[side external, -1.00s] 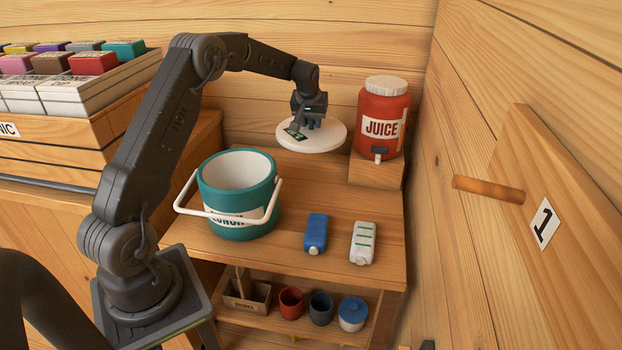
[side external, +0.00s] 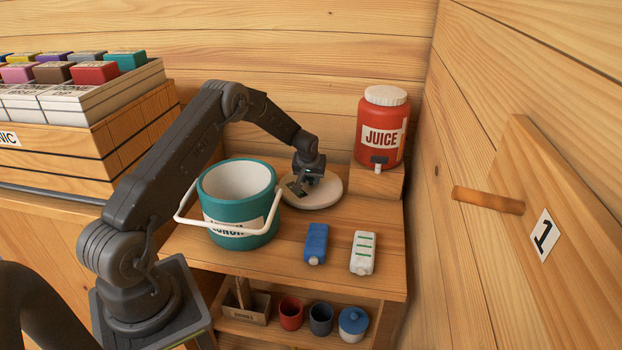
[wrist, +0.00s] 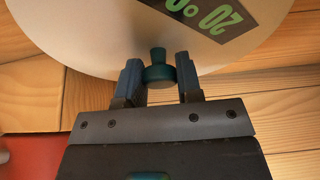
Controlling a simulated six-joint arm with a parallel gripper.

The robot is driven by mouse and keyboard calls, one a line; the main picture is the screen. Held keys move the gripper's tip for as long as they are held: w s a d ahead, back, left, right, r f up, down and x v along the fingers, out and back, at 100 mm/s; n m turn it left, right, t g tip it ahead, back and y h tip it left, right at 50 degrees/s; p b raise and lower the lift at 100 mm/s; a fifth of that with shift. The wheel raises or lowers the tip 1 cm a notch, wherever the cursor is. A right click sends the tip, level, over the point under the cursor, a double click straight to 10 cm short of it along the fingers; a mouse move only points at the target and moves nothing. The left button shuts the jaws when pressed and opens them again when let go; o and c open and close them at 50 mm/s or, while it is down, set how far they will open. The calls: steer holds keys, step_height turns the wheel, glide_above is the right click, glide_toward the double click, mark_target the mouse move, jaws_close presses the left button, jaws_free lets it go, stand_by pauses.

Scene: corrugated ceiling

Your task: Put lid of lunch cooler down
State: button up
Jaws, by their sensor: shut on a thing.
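The lunch cooler (side external: 240,233) is a teal tub with a white inside and a white handle, standing open on the wooden table. Its lid (side external: 322,193) is a round white disc, at or just above the tabletop right of the cooler. The lid (wrist: 100,50) fills the top of the wrist view, with a dark label with green marks and a teal knob (wrist: 159,72). My gripper (side external: 312,182) is over the lid. In the wrist view its fingers (wrist: 160,82) are shut on the knob. I cannot tell whether the lid's underside touches the table.
A red juice jug (side external: 382,130) stands on a wooden block (side external: 376,182) close behind the lid, to the right. A blue bottle (side external: 316,243) and a white bottle (side external: 362,252) lie in front. Cups sit on the lower shelf (side external: 270,332).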

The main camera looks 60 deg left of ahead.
steer(key=shift+f, duration=0.2)
steer(key=shift+f, duration=0.2)
steer(key=o, duration=1)
steer(key=shift+c, duration=0.2)
